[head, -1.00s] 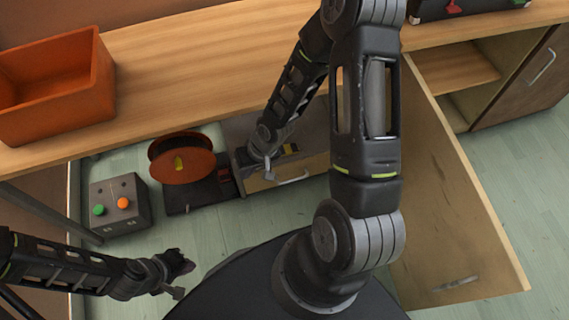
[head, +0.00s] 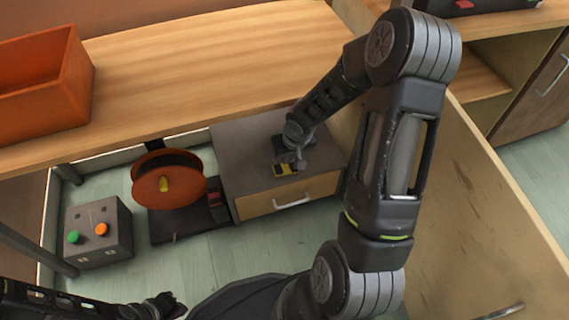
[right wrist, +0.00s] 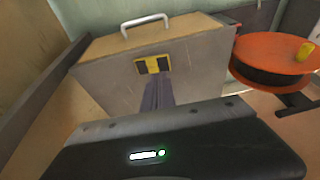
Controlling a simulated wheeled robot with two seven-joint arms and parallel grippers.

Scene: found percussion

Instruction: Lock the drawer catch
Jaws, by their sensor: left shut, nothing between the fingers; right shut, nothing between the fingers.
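A low grey cabinet (head: 240,150) with a wooden drawer front (head: 258,203) and a metal handle (head: 292,202) stands under the wooden counter. A yellow and black catch (head: 284,169) lies on its grey top near the front edge. The catch (right wrist: 153,65) also shows in the right wrist view. My right gripper (head: 299,163) is shut and empty, right beside the catch; in the right wrist view its fingertips (right wrist: 158,82) are just short of it. I cannot tell whether they touch. My left gripper (head: 172,303) is shut and empty, low at the left over the floor.
An orange reel (head: 150,187) stands left of the cabinet. A grey box (head: 100,248) with green and orange buttons is further left. An orange bin (head: 45,108) sits on the counter (head: 190,70). An open wooden door (head: 480,200) is at the right.

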